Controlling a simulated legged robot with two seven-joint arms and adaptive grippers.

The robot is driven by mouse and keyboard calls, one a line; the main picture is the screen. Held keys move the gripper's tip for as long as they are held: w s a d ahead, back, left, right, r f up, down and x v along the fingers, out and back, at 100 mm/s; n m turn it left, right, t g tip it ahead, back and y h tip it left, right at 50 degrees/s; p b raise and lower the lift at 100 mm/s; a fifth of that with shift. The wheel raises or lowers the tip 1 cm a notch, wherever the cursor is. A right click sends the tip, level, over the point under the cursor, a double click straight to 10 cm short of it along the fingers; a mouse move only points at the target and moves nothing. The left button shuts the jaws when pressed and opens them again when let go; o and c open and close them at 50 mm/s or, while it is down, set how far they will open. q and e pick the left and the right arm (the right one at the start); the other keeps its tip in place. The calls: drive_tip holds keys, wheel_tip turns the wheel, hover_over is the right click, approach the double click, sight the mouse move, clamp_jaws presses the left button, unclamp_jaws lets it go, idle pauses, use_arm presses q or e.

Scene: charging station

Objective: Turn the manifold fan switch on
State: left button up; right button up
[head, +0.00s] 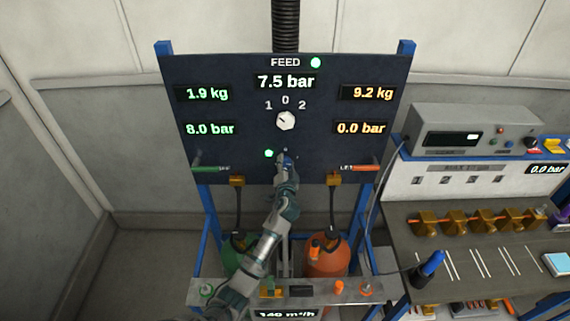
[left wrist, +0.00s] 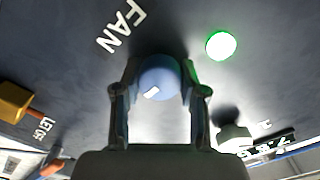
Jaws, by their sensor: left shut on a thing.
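The fan switch (left wrist: 158,78) is a round blue knob with a white mark, on the dark panel beside the word FAN. In the left wrist view my left gripper (left wrist: 158,93) has one finger on each side of the knob and is shut on it. In the head view my left gripper (head: 287,160) reaches up to the lower middle of the panel (head: 230,68) and mostly hides the knob. A lit green lamp (left wrist: 221,45) is near the knob; it also shows in the head view (head: 268,153). My right gripper is not in view.
A white selector knob (head: 286,121) marked 1, 0, 2 sits above my gripper. Green (head: 206,169) and orange (head: 362,168) levers stick out at the panel's sides. An orange bottle (head: 327,256) stands below. A bench with a grey instrument (head: 470,130) is at the right.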

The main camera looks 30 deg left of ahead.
use_arm(q)
drive_tip(key=o, duration=1.1)
drive_tip(key=shift+d, duration=0.1)
drive_tip(key=shift+o, duration=0.2)
drive_tip(key=shift+w, duration=0.1)
drive_tip(key=shift+d, duration=0.1)
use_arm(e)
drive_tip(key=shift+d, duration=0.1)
use_arm(q)
drive_tip(key=v, duration=1.2)
drive_tip(key=shift+f, duration=0.1)
